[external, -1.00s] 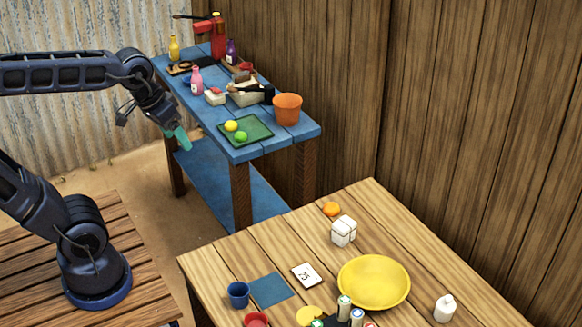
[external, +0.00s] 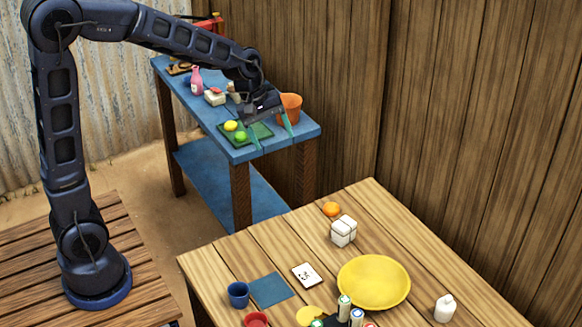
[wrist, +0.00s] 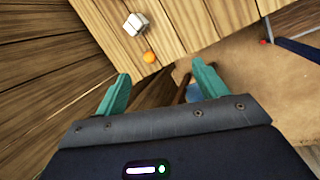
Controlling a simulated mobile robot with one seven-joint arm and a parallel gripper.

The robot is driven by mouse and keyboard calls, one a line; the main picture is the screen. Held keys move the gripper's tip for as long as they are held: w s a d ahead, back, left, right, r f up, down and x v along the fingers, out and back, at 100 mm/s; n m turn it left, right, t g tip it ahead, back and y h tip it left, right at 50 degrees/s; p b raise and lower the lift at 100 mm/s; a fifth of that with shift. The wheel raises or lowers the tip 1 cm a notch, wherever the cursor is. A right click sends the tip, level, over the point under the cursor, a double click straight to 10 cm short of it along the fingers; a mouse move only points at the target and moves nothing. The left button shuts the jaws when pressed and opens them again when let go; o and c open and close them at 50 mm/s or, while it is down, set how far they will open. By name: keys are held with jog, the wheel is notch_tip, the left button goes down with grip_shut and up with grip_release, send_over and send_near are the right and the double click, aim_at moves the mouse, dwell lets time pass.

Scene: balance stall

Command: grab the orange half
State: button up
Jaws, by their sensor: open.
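The orange half (external: 331,209) is a small orange piece near the far corner of the light wooden table. It also shows in the wrist view (wrist: 149,57), ahead of and between the fingertips, close to the table's edge. My gripper (external: 272,140) is open and empty, with two green fingers pointing down. In the external view it appears in front of the blue bench's near end, up and left of the orange half and well apart from it. In the wrist view my gripper (wrist: 158,85) has its fingers spread wide.
A white bundle of blocks (external: 344,231) stands right beside the orange half. A yellow plate (external: 374,283), a card (external: 307,275) and a blue cup (external: 238,294) are nearer on the table. The blue bench (external: 215,127) carries a green tray and an orange bucket (external: 290,107).

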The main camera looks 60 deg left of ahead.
jog(key=w+a+f+n, duration=0.1)
jog(key=w+f+n, duration=0.4)
jog(key=w+f, duration=0.5)
jog(key=n, duration=0.5)
send_near(329, 204)
jog(key=shift+h, duration=0.3)
jog(key=x, duration=0.9)
jog(key=shift+a+f, duration=0.15)
jog(key=shift+a, duration=0.05)
jog(key=c, duration=1.1)
